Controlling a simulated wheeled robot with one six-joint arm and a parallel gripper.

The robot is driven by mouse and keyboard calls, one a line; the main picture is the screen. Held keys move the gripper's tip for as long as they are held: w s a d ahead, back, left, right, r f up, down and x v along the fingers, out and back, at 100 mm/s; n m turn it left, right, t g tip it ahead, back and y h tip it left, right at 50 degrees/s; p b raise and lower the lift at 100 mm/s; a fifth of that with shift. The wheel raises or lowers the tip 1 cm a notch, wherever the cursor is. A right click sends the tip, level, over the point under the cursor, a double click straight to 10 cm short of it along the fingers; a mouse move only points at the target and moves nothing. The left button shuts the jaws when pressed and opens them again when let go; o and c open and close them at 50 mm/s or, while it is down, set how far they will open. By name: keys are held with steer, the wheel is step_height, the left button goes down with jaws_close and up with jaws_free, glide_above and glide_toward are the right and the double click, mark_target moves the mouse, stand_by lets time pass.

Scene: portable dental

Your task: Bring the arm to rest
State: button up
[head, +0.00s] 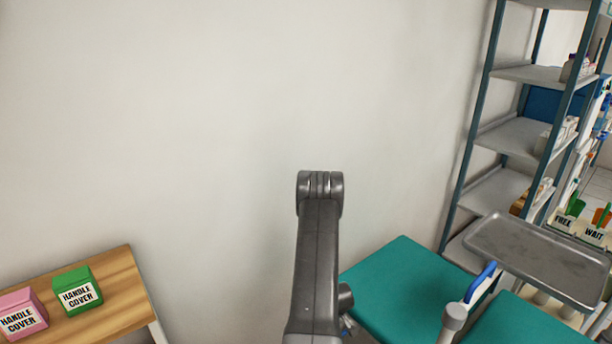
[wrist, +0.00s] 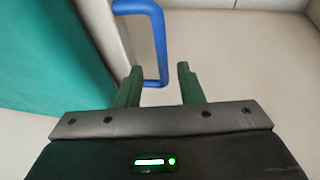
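My gripper (wrist: 160,80) shows in the wrist view with its two dark green fingers spread apart. Nothing is held between them. A blue handle (wrist: 161,40) on a pale panel lies beyond the fingers, and part of it shows in the gap. I cannot tell how far it is from the fingertips. In the head view my arm rises in front of the wall, and the gripper is out of sight there. A blue handle (head: 481,281) also shows in the head view beside the teal padded chair (head: 405,290).
A metal tray (head: 540,258) stands at the right, before a shelf rack (head: 505,135). At the lower left, a wooden table (head: 118,272) bears a green box (head: 77,291) and a pink box (head: 22,314), both labelled HANDLE COVER. The wall (head: 200,120) behind is bare.

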steer(key=x, duration=0.5)
steer(key=shift+f+b, duration=0.4)
steer(key=shift+g+h, duration=0.4)
steer(key=shift+g, duration=0.3)
steer(key=f+b, duration=0.2)
steer(key=b, duration=0.3)
steer(key=f+b, duration=0.2)
steer(key=b, duration=0.4)
steer(key=shift+s+d+f, duration=0.1)
steer(key=shift+s+d, duration=0.05)
steer(key=shift+s, duration=0.1)
steer(key=shift+b, duration=0.45)
